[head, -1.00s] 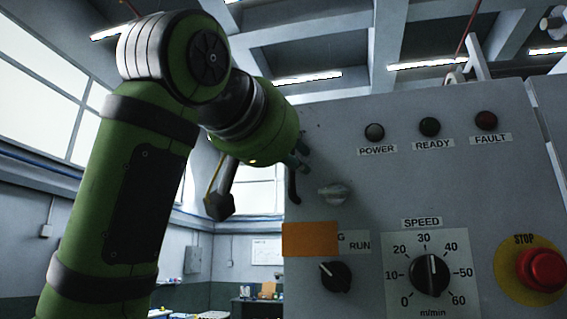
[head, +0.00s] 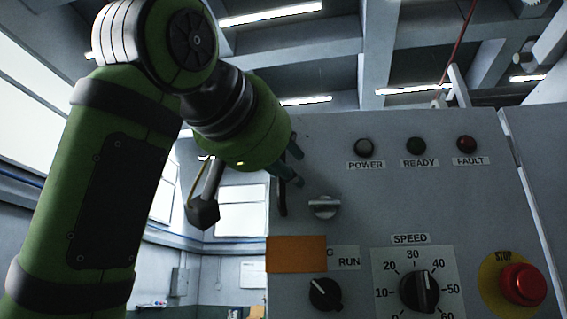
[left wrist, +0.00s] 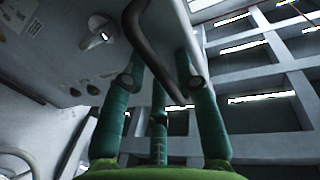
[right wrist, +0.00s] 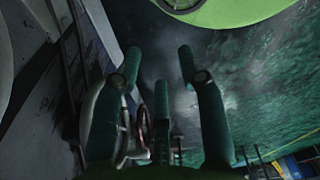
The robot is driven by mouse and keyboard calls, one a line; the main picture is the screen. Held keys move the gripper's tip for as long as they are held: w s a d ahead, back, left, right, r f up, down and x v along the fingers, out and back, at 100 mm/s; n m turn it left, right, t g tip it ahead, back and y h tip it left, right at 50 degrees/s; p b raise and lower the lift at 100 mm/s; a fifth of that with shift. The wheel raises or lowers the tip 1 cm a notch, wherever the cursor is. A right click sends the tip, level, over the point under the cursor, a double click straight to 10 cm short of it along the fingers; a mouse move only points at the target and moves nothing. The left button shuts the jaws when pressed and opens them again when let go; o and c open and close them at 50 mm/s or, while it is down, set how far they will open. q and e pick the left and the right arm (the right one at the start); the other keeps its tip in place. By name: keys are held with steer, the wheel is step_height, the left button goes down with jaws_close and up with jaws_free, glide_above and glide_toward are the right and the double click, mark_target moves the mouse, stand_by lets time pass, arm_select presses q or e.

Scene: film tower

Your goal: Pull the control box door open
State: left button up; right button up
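The control box door (head: 390,226) is a grey panel with lamps, dials and a red stop button. A dark bar handle (head: 282,197) stands near its left edge, with a silver turn knob (head: 324,207) beside it. My left gripper (head: 294,166) is at the handle's upper end. In the left wrist view the handle (left wrist: 150,42) passes between the spread fingers of my left gripper (left wrist: 158,62); firm contact cannot be told. The knob (left wrist: 101,33) also shows there. My right gripper (right wrist: 160,58) is open and empty, away from the door.
An orange plate (head: 296,254) covers part of the label by the RUN switch (head: 325,294). The red stop button (head: 523,285) sticks out at the right. A bright seam (head: 525,185) runs down the panel's right side. Open room lies left of the panel.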

arm_select(q)
steer(key=shift+d, duration=0.1)
arm_select(e)
steer(key=shift+d, duration=0.15)
arm_select(q)
steer(key=v, duration=1.2)
arm_select(e)
steer(key=shift+s, duration=0.1)
